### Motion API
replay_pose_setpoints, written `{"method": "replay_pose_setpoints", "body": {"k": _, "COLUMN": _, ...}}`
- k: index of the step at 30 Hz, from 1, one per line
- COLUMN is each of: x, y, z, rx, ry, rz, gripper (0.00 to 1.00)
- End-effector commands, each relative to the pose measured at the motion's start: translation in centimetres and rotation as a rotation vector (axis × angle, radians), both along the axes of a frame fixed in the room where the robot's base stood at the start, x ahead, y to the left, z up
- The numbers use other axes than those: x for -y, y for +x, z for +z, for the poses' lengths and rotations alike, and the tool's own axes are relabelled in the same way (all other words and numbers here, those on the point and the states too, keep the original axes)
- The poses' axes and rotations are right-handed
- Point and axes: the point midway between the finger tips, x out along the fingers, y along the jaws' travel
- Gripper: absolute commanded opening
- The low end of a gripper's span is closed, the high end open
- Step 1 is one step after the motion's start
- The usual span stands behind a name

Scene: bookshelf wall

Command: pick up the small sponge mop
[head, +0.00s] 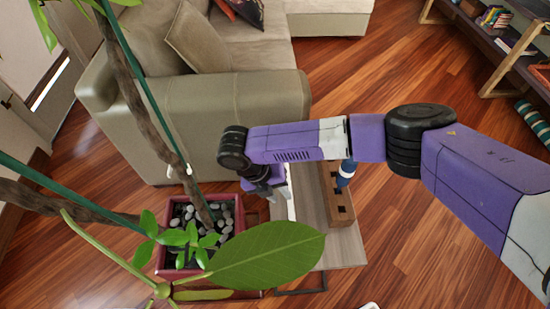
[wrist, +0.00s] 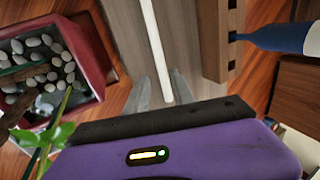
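A long thin white stick (wrist: 153,40) lies on the grey wood-grain table top; it may be the small sponge mop, but I cannot make out a sponge head. In the head view a short white piece of it (head: 291,208) shows beside my gripper. My gripper (wrist: 161,90) points down at the table with its two grey fingers apart. In the wrist view the near end of the stick shows between the fingertips, and I see no clear contact. In the head view my gripper (head: 277,190) is partly hidden by my own wrist.
A wooden block with holes (head: 338,200) stands right of the stick, with a blue bottle-like object (wrist: 275,38) at it. A red planter with pebbles (head: 188,262) stands left, its leaves partly covering the table (head: 345,248). A sofa (head: 240,105) is behind.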

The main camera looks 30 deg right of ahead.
Motion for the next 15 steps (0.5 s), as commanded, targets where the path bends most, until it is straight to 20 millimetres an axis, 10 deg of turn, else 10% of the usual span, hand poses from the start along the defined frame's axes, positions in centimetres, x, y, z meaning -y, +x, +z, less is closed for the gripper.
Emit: {"method": "replay_pose_setpoints", "body": {"k": 15, "x": 2.0, "y": -1.8, "z": -5.2, "rx": -0.003, "ry": -0.006, "rz": 0.001, "gripper": 0.29}}
